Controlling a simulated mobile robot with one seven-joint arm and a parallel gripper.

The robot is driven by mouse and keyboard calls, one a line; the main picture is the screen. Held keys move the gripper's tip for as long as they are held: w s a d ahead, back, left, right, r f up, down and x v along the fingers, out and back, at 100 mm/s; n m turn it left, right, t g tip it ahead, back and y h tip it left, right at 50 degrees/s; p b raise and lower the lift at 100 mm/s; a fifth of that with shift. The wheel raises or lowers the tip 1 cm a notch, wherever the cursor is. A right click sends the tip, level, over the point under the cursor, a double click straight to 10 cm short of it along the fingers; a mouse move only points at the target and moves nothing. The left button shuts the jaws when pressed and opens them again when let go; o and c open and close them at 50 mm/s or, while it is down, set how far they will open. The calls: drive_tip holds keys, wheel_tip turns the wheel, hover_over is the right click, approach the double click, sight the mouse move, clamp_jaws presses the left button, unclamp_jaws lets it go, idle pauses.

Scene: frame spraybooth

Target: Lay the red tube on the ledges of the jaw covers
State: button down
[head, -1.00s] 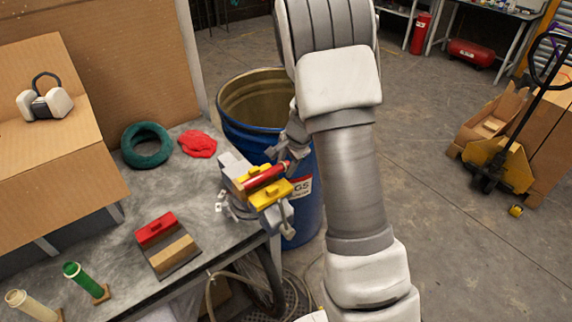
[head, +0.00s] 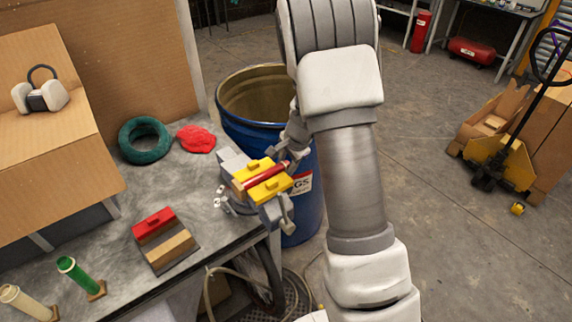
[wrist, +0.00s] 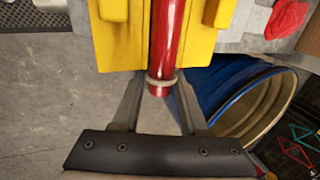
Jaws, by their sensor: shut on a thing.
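The red tube (head: 267,172) lies along the gap between the two yellow jaw covers (head: 270,188) on the grey vise (head: 233,163) at the table corner. In the wrist view the tube (wrist: 167,40) runs between the yellow covers (wrist: 115,45), its ringed near end sticking out past them. My gripper (wrist: 163,75) is shut on the tube near that end, one finger on each side. In the head view my gripper (head: 291,152) is small, at the tube's right end. The ledges are hidden under the tube, so I cannot tell whether it touches them.
A blue drum (head: 240,125) stands close behind the vise. On the table are a green ring (head: 144,140), a red cloth (head: 195,138), a block with a red piece (head: 155,224) and a green tube on a stand (head: 78,275). Bare tabletop lies left of the vise.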

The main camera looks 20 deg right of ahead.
drive_tip(key=shift+f, duration=0.3)
drive_tip(key=shift+c, duration=1.8)
unclamp_jaws()
drive_tip(key=v, duration=1.7)
drive_tip(key=shift+r, duration=0.25)
